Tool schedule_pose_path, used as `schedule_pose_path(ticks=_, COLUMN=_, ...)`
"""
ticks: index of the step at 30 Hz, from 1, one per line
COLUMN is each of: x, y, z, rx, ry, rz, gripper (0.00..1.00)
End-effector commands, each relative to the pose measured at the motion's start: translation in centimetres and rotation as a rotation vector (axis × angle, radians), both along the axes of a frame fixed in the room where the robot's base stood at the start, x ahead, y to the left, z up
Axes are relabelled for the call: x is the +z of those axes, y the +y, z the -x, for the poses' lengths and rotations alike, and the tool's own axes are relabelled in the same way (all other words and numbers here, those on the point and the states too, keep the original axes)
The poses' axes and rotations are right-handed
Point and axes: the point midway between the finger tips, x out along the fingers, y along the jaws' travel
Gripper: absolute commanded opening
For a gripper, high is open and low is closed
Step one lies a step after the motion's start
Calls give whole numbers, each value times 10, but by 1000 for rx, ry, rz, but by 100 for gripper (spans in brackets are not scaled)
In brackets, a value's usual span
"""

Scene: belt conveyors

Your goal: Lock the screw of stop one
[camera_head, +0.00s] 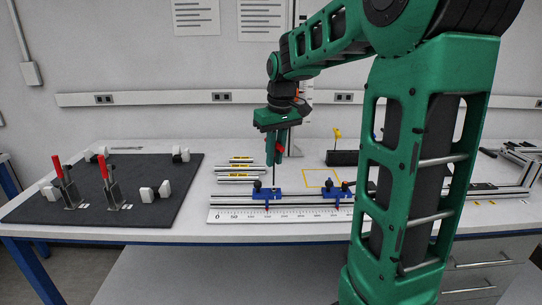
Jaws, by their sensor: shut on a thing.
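Two blue stops sit on the metal rail (230,201) behind a white scale. The left stop (267,194) has a dark knob and a small red pointer. The right stop (335,193) is partly hidden by my arm. Which is stop one I cannot read. My gripper (275,157) points down above the left stop. It is shut on a thin tool with a red part (280,149), mostly hidden by the fingers. The tool's dark shaft (273,174) reaches down to the left stop; whether it touches the screw I cannot tell.
A black mat (110,218) with red-handled clamps and white blocks lies on the left. Short rail pieces (240,169) lie behind the stops. A black holder (342,158) with a yellow-handled tool (337,133) stands behind them. My arm hides much of the right.

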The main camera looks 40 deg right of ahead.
Motion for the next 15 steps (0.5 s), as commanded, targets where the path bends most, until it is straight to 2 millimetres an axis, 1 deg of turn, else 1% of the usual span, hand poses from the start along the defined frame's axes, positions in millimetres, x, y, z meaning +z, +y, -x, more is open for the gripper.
schedule_pose_path(ticks=3, x=0, y=-1, z=0, rx=145, ry=0, rz=0, gripper=0)
schedule_pose_path(ticks=6, x=0, y=-1, z=0, rx=226, ry=0, rz=-1, gripper=0)
schedule_pose_path(ticks=9, x=0, y=-1, z=0, rx=259, ry=1, rz=0, gripper=0)
schedule_pose_path(ticks=15, x=0, y=-1, z=0, rx=260, ry=0, rz=0, gripper=0)
